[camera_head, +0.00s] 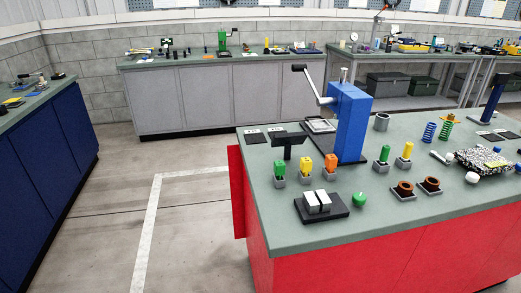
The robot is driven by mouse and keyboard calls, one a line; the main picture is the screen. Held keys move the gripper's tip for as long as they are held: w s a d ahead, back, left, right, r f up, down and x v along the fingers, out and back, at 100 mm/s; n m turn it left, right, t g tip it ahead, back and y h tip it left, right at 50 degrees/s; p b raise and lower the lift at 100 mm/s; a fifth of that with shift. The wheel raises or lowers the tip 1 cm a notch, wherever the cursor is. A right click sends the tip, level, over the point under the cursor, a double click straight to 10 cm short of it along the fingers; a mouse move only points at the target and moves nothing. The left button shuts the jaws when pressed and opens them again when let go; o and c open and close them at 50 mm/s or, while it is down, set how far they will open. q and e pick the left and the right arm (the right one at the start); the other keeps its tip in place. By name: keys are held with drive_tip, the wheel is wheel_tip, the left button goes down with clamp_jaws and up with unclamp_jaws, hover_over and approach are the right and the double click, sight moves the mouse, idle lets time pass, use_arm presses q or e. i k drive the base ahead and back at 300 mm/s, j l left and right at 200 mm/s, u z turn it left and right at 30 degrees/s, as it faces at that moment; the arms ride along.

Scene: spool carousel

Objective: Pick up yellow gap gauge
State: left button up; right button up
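Two yellow pieces stand upright in small grey holders on the red workbench's green top. One yellow piece (305,162) is in the left group, between a green piece (279,168) and an orange piece (330,161). The other yellow piece (407,150) is farther right, beside another green piece (384,153). They are too small for me to tell which is the gap gauge. Neither of my grippers is in view.
A blue lever press (349,115) stands behind the pieces, with a black T-shaped stand (289,142) to its left. In front are a black block with light pads (320,207), a green knob (359,199) and two brown spools (404,189). Floor left of the bench is clear.

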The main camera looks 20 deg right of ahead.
sight(305, 164)
drive_tip(key=z, duration=1.65)
drive_tip(key=i+j, duration=0.1)
drive_tip(key=j, duration=0.2)
drive_tip(key=i+j+z, duration=0.1)
drive_tip(key=j, duration=0.55)
drive_tip(key=i+z, duration=0.05)
